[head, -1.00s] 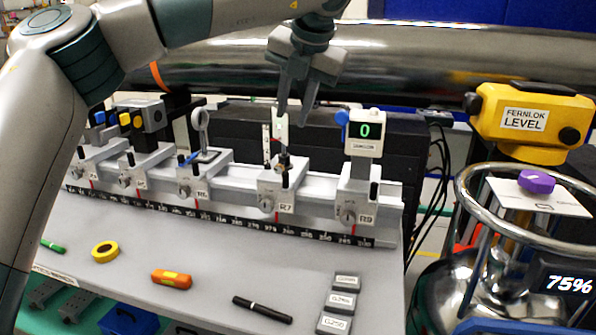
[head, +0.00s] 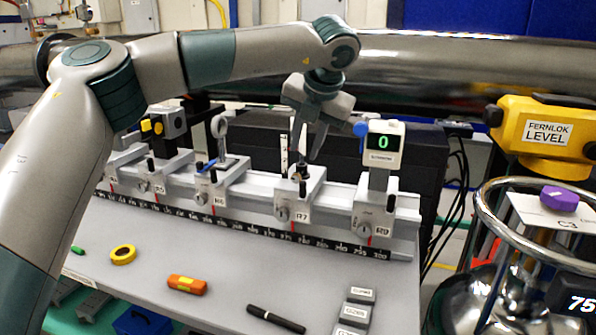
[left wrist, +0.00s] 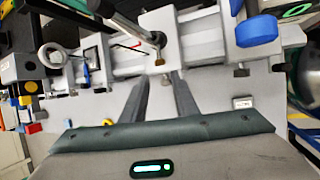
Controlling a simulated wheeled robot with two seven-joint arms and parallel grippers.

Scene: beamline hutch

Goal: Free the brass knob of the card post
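The card post (head: 302,172) stands upright on the rail carriage labelled R7 (head: 301,215), with a narrow white card (head: 284,158) beside it. In the left wrist view, a small brass knob (left wrist: 159,61) shows at the foot of the post (left wrist: 132,24). My left gripper (head: 309,150) hangs over the R7 carriage, close to the post. In the left wrist view, its two fingers (left wrist: 160,84) are apart with nothing between them, and the brass knob lies just beyond their tips. In the head view I cannot make out the brass knob clearly. My right gripper is not in view.
A display reading 0 (head: 385,143) with a blue knob stands on the neighbouring R9 carriage. A lens holder (head: 221,137) stands on the left.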

